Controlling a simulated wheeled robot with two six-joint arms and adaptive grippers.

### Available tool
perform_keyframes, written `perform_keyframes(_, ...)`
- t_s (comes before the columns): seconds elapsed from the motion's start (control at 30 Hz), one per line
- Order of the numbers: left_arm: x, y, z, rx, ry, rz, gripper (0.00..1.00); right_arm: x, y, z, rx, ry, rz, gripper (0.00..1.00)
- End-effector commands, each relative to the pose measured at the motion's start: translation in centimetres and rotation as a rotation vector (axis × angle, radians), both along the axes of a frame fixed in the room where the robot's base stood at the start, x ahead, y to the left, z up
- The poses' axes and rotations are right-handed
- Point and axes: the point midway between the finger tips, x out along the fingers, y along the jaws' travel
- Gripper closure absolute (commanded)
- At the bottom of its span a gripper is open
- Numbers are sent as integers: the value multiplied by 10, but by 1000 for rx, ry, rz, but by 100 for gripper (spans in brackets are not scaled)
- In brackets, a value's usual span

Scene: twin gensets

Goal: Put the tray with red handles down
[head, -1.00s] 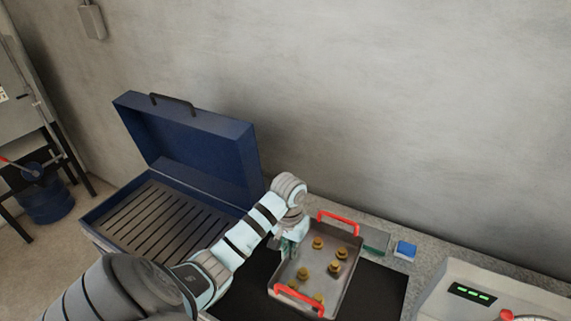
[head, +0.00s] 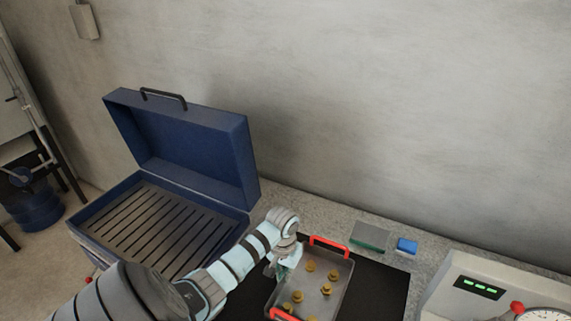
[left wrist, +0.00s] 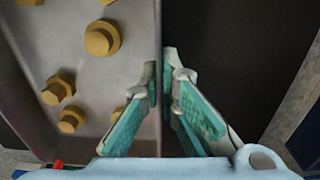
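The steel tray (head: 310,284) with red handles (head: 329,247) is at the bottom centre of the head view, over a black mat (head: 382,290). It looks about level and holds several brass fittings (head: 311,266). I cannot tell whether its underside touches the mat. My left gripper (head: 284,266) is at the tray's left side wall. In the left wrist view its teal-padded fingers (left wrist: 161,66) are shut on the wall (left wrist: 158,25), one inside and one outside. The tray's near end is cut off by the head view's edge. My right gripper is not in view.
A grey-green plate (head: 371,236) and a blue block (head: 407,246) lie on the speckled counter behind the tray. An open blue case (head: 190,150) with a slatted bed stands left. A pale console (head: 480,285) with green lights stands right. Bare mat shows right of the tray.

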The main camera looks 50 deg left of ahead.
Motion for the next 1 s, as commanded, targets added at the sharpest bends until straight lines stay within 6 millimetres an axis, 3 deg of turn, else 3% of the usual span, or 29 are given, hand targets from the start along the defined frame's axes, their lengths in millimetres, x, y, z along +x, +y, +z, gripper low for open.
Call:
perform_keyframes(0.2,0,-1,2,-3,0,0,100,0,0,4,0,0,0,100)
perform_keyframes(0.37,-1,-1,2,-2,3,1,75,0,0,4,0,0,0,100)
perform_keyframes(0.73,0,-1,6,-3,1,0,75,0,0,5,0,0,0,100)
perform_keyframes(0.87,0,0,28,-2,-2,0,75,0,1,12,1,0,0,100)
perform_keyframes(1.0,0,1,69,0,-3,-1,75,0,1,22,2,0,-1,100)
